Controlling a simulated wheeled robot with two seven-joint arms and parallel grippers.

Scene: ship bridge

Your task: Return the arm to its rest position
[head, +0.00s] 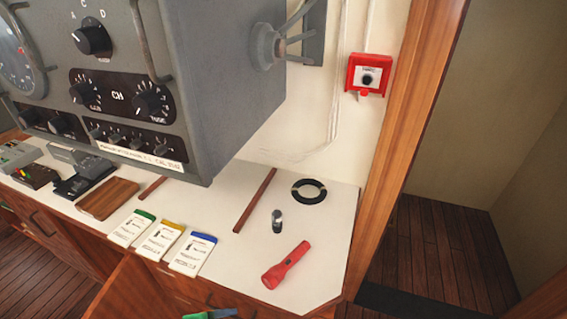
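Neither of my arms shows clearly in the head view, and I see no gripper fingers. A small green and dark shape (209,314) is cut off by the bottom edge of the picture. I cannot tell what it is.
A red flashlight (286,266), a small dark cylinder (277,221), a black ring (309,190) and several cards (160,240) lie on the white counter (323,258). A large grey radio console (215,90) overhangs its left part. A red wall box (368,75) hangs beside the doorway (440,230).

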